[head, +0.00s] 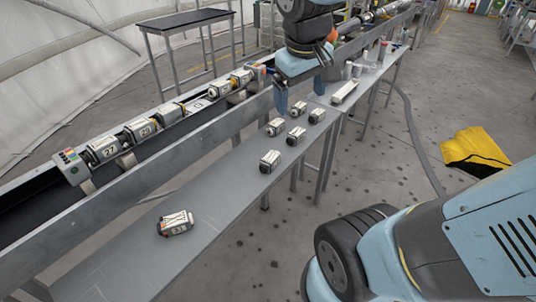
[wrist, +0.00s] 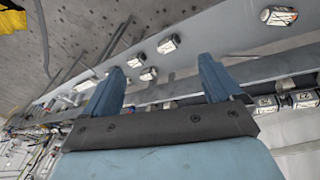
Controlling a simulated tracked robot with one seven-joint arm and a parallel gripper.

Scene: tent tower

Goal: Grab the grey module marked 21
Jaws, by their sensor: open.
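Several small grey-white modules stand on the grey bench (head: 150,228); I cannot read a 21 on any of them. One module (head: 175,223) lies alone near the front. Another module (head: 270,161) is farther back, with a close group behind it: a module (head: 296,136), a module (head: 275,127) and a module (head: 317,116). My gripper (head: 300,95) is open and empty, above the bench beyond this group. In the wrist view its two fingers (wrist: 161,64) are spread, with a module (wrist: 137,60) and a module (wrist: 149,74) seen between them.
A rail (head: 105,185) runs along the bench's left, carrying larger modules, one marked 27 (head: 104,152). A long white part (head: 345,92) lies at the bench's far end. A dark-topped table (head: 185,20) stands behind. A yellow-black bag (head: 474,152) lies on the floor at right.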

